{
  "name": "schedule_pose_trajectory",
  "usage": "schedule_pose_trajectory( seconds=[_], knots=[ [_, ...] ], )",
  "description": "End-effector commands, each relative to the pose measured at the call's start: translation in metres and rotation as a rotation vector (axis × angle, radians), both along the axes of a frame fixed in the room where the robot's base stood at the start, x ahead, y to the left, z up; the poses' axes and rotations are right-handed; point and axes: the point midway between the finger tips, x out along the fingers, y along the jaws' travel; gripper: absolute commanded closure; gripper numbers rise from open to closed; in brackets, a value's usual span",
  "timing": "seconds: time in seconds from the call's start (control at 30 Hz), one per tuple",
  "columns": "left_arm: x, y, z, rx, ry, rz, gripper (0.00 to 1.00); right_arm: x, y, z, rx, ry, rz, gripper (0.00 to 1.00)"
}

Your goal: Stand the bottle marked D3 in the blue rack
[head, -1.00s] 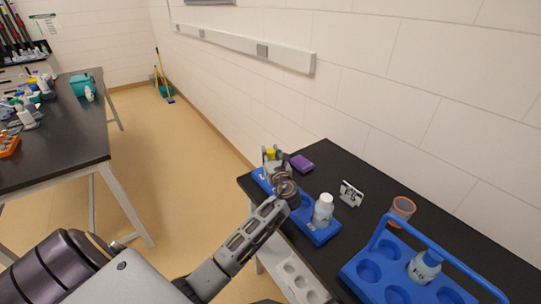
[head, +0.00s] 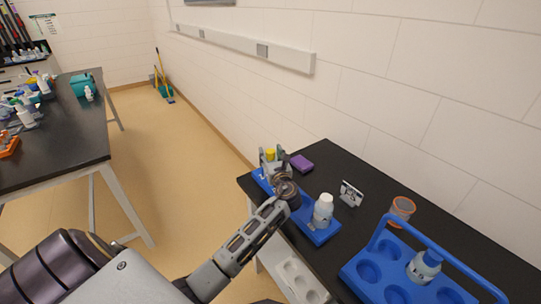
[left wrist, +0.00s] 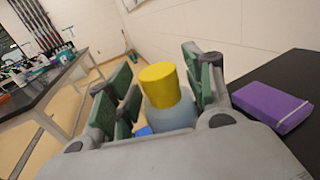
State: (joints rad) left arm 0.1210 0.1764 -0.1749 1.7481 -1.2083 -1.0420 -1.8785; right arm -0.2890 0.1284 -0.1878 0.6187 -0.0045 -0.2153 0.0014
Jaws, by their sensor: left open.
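A bottle with a yellow cap (head: 270,153) stands at the far left end of a long, low blue strip (head: 318,236). In the left wrist view the bottle (left wrist: 170,112) has a pale body and sits between the fingers. My left gripper (head: 273,160) is open around it, with green finger pads (left wrist: 205,80) on both sides and a visible gap. The bottle's mark is hidden. A white-capped bottle (head: 323,211) stands at the strip's near end. I cannot read D3 on any bottle.
A purple block (head: 302,163) lies beyond the gripper. A small white sign (head: 351,193) and an orange-rimmed cup (head: 402,209) stand near the wall. A cluttered bench (head: 70,140) stands far left.

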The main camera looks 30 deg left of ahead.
Motion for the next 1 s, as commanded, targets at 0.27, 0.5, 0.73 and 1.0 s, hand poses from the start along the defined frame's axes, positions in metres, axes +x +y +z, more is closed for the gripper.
schedule_pose_trajectory(
  seconds=[0.27,0.5,0.73,1.0],
  knots=[
    [-0.021,-0.022,-0.001,-0.001,0.001,-0.001,0.48,0.006,0.0,0.0,0.0,-0.006,0.0,0.6],
    [-0.046,-0.049,-0.001,-0.001,0.001,-0.001,0.48,0.016,0.0,0.0,0.0,-0.017,0.0,0.6],
    [-0.067,-0.071,0.0,-0.001,0.001,0.0,0.48,0.014,0.0,-0.002,0.0,-0.015,0.0,0.6],
    [-0.079,-0.083,0.0,0.0,0.0,0.001,0.48,0.007,-0.001,-0.002,-0.001,-0.008,0.0,0.6]
  ],
)
